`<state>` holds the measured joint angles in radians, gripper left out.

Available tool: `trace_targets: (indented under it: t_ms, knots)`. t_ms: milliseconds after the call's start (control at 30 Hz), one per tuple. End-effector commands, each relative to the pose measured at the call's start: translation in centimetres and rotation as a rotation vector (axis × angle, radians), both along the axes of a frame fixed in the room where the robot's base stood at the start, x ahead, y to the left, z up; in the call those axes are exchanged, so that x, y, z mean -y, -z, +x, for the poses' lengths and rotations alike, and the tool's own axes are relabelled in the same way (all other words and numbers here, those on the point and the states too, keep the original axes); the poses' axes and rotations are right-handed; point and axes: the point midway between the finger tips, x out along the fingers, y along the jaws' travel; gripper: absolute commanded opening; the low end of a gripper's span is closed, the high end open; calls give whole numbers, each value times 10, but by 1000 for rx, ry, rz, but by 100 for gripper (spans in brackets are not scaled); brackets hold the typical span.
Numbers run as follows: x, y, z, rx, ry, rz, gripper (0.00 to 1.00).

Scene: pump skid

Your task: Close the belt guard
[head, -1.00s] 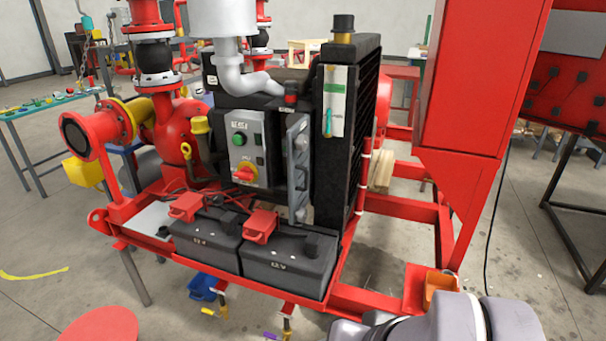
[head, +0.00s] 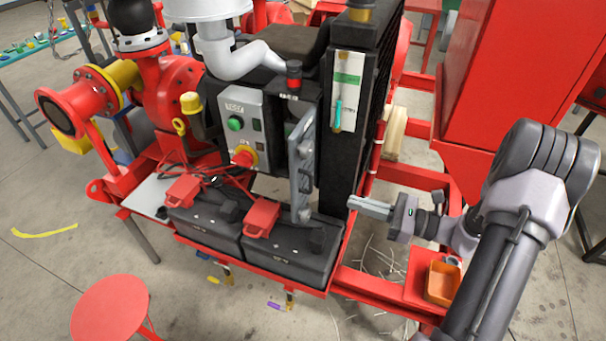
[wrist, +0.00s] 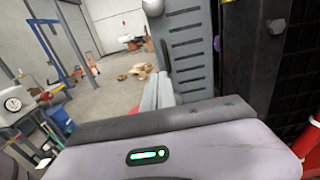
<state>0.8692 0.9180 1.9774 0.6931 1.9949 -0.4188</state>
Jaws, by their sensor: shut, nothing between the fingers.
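The belt guard (head: 301,168) is a grey metal panel on the engine's front. In the head view it stands out from the engine and is seen nearly edge-on, so it looks open. In the wrist view its slotted face (wrist: 190,50) shows at upper centre, with a rounded grey knob (wrist: 153,7) near its left top. My gripper (head: 352,204) is shut and empty, to the right of the guard and near its lower half. In the wrist view the shut fingers (wrist: 157,92) point towards the guard's lower left edge. Whether they touch it cannot be told.
Two black batteries (head: 290,250) with red terminal covers lie below the guard. A control box (head: 243,125) is left of it, and the black radiator (head: 345,150) right of it. The red skid frame (head: 385,290) and an orange bin (head: 442,283) lie below my arm.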

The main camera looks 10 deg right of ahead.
Motion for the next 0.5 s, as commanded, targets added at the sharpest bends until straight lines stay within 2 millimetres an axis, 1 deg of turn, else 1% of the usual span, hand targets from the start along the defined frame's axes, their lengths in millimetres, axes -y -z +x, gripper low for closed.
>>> trace_targets:
  t_ms: [300,500]
  knots:
    - [-57,3,39,-1,-10,-3,0]
    - [-88,3,62,-1,-9,-3,0]
